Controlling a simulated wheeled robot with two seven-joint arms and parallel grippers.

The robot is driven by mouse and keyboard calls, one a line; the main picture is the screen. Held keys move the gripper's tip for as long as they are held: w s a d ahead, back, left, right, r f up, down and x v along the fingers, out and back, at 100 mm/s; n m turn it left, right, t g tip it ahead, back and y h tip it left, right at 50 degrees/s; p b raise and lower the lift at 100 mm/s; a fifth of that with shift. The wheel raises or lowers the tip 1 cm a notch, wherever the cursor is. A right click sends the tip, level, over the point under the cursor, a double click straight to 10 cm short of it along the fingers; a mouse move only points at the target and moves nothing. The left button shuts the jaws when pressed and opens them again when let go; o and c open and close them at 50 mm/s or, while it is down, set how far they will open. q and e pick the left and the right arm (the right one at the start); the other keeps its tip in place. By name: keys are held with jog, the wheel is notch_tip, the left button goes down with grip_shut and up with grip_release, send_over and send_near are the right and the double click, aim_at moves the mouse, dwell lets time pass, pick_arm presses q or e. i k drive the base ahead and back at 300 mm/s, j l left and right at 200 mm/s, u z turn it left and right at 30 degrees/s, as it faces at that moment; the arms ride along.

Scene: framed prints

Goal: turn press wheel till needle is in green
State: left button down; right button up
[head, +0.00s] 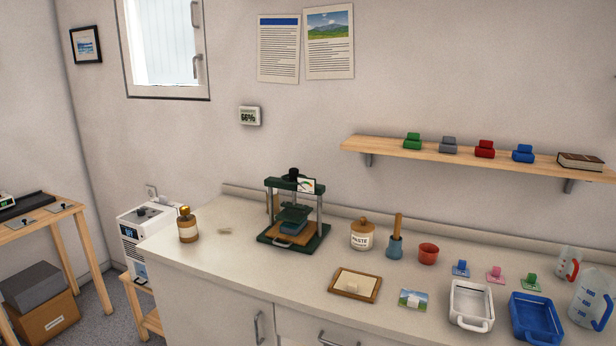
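The green press (296,215) stands on the counter near the back wall, left of the middle of the head view. Its black wheel (291,174) sits on top of the crossbar. A small white gauge (306,185) is on the front of the crossbar; it shows coloured marks, but its needle is too small to read. Neither of my grippers shows in the head view.
The paste jar (361,235), a mortar with pestle (395,246) and a red cup (428,253) stand right of the press. A brown bottle (187,226) stands left. A wooden tray (374,292), white tray (488,324) and blue tray (557,333) lie nearer the front edge.

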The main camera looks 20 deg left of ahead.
aim_at(294, 173)
jog(key=i+u, duration=0.3)
jog(key=i+l+u, duration=0.65)
jog(key=i, duration=0.15)
jog(key=j, duration=0.1)
